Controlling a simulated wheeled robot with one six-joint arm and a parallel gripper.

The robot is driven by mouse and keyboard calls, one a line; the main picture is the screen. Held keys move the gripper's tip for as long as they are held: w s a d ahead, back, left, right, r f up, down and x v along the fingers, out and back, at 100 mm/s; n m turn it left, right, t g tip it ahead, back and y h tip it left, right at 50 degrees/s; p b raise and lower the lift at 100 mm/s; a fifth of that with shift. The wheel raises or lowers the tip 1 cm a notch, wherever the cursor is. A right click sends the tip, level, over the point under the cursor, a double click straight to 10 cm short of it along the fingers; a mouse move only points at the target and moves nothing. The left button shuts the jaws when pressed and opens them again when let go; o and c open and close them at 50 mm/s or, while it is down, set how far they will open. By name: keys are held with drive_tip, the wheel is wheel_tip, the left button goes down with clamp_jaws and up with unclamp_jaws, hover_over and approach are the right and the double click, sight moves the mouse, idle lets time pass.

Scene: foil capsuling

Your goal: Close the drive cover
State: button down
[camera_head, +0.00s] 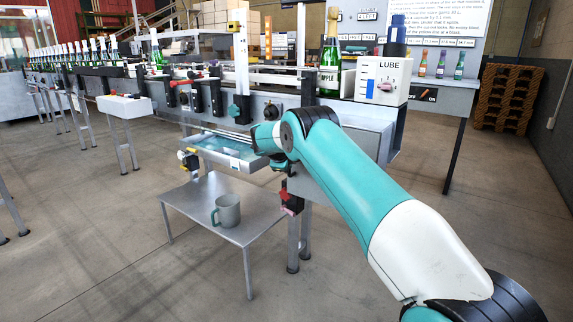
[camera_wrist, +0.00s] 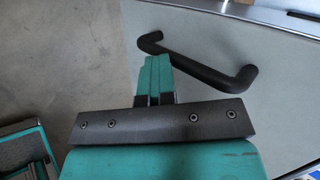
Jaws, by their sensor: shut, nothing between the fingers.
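The drive cover seems to be the grey panel (camera_wrist: 270,110) with a black bar handle (camera_wrist: 210,66) in the wrist view. In the head view, a light tray-like panel (camera_head: 213,153) with teal inside sticks out under the machine, and it may be this cover, swung open. My gripper (camera_wrist: 155,62) is shut and empty, with its teal fingertips close to the left end of the handle. I cannot tell whether they touch it. In the head view my arm's end is beside the panel, and the fingers cannot be made out.
A low grey table (camera_head: 190,196) with a grey mug (camera_head: 227,211) stands below the panel. A red and black device (camera_head: 291,200) is on a machine leg. The LUBE box (camera_head: 383,80) and a green bottle (camera_head: 330,55) stand above.

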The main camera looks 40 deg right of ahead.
drive_tip(key=shift+w+d+r, duration=0.1)
drive_tip(key=shift+w+r, duration=0.05)
drive_tip(key=shift+w, duration=0.1)
